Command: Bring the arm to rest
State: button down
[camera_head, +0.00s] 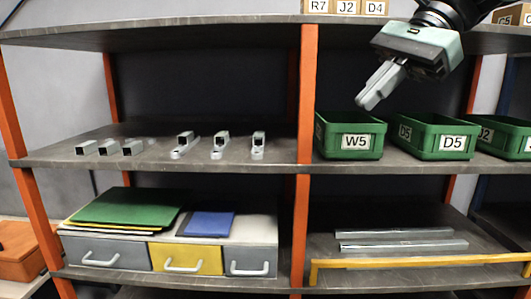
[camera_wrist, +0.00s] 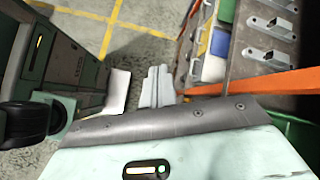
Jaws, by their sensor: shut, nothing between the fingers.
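My gripper (camera_head: 368,101) hangs at the upper right in the head view, in front of the shelf rack and above the green bin marked W5 (camera_head: 348,153). Its fingers are together, point down and to the left, and hold nothing. In the wrist view my gripper (camera_wrist: 156,72) shows with its fingers side by side, over the floor next to the rack. Several galvanized brackets (camera_head: 219,145) stand on the left half of the middle shelf, apart from my gripper. They also show at the upper right of the wrist view (camera_wrist: 268,55).
An orange post (camera_head: 304,120) divides the rack. Drawers (camera_head: 187,258) with green and blue sheets and a yellow rail (camera_head: 420,262) are on the lower shelf. Boxes sit on top. The floor (camera_wrist: 130,45) beside the rack looks clear.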

jog(key=s+f+n+h+b, duration=0.2)
jog(key=s+f+n, duration=0.4)
jog(key=f, duration=0.7)
jog(key=s+a+f+n+h+b, duration=0.1)
jog(key=s+f+n+h+b, duration=0.2)
jog(key=f, duration=1.1)
jog(key=s+f+n+h+b, duration=0.2)
jog(key=s+f+n+b, duration=0.3)
jog(key=s+f+n, duration=0.5)
notch_tip(320, 180, down, 4)
jog(key=shift+a+f+n+t+h, duration=0.2)
jog(key=shift+f+n+t+h, duration=0.15)
jog(key=shift+n, duration=0.25)
jog(key=shift+r, duration=0.1)
